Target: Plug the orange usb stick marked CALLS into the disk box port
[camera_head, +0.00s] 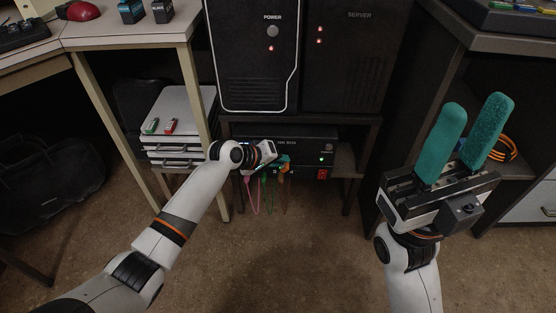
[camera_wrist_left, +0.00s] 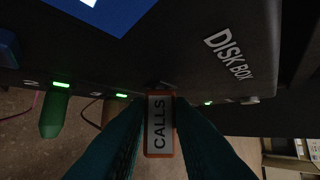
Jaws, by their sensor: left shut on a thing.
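The orange usb stick (camera_wrist_left: 160,126) marked CALLS is between the teal fingers of my left gripper (camera_wrist_left: 160,140) in the left wrist view. Its metal end points at the lower front edge of the black disk box (camera_wrist_left: 228,48); I cannot tell whether it is in a port. Green lights show along that edge. In the head view, my left gripper (camera_head: 284,161) is at the front of the disk box (camera_head: 312,133), and the stick is mostly hidden. My right gripper (camera_head: 477,103) is open and empty, fingers pointing up, at the right.
A green plug or stick (camera_wrist_left: 53,115) sits in the box's front, left of the orange stick. Pink, green (camera_head: 268,195) and orange cords hang below. A green stick (camera_head: 152,126) and a red stick (camera_head: 171,126) lie on the drawer unit (camera_head: 188,104). The server (camera_head: 350,60) stands above.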

